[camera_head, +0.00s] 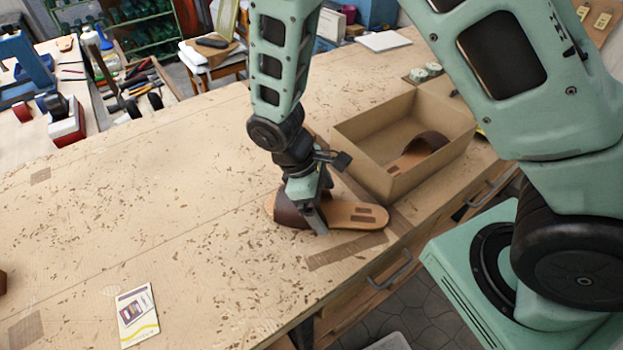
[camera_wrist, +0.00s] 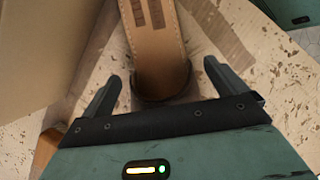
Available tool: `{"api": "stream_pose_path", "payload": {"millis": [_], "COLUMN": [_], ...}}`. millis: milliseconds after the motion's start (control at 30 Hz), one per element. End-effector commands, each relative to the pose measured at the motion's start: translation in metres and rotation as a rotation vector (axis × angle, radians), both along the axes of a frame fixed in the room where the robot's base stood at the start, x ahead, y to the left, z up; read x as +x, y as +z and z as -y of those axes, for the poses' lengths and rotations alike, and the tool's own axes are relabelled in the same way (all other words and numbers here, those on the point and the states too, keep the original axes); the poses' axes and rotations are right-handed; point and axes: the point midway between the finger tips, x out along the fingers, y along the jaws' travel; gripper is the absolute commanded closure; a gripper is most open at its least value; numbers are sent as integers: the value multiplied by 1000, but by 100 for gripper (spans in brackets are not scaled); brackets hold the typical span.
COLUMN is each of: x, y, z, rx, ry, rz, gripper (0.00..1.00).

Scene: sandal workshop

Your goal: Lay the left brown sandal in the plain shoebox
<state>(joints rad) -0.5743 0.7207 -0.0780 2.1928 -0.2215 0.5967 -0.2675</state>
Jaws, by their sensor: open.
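A brown sandal (camera_head: 355,215) with a tan sole and a dark brown strap lies sole-down on the workbench, beside the plain shoebox. My gripper (camera_head: 318,222) points down over its strap and hides part of it. In the wrist view my open fingers (camera_wrist: 162,75) stand apart on both sides of the sandal (camera_wrist: 155,45), with the strap edge between them; contact cannot be told. The open cardboard shoebox (camera_head: 365,173) holds another brown sandal (camera_head: 425,150). The box wall (camera_wrist: 45,50) fills the left of the wrist view.
A small leaflet (camera_head: 137,315) lies at the front left of the bench. Tools (camera_head: 130,90) and a red-and-white box (camera_head: 67,125) stand at the far left. The bench left of my gripper is mostly clear. Drawer handles (camera_head: 390,270) line the bench's front edge.

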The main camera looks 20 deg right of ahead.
Motion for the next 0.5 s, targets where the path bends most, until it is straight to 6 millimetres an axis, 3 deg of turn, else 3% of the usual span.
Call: {"api": "stream_pose_path", "payload": {"millis": [300,500], "x": [16,22], "y": [59,87], "z": [-22,-31], "rx": [5,2], "ry": [-1,0], "rz": [7,2], "gripper": [3,3]}}
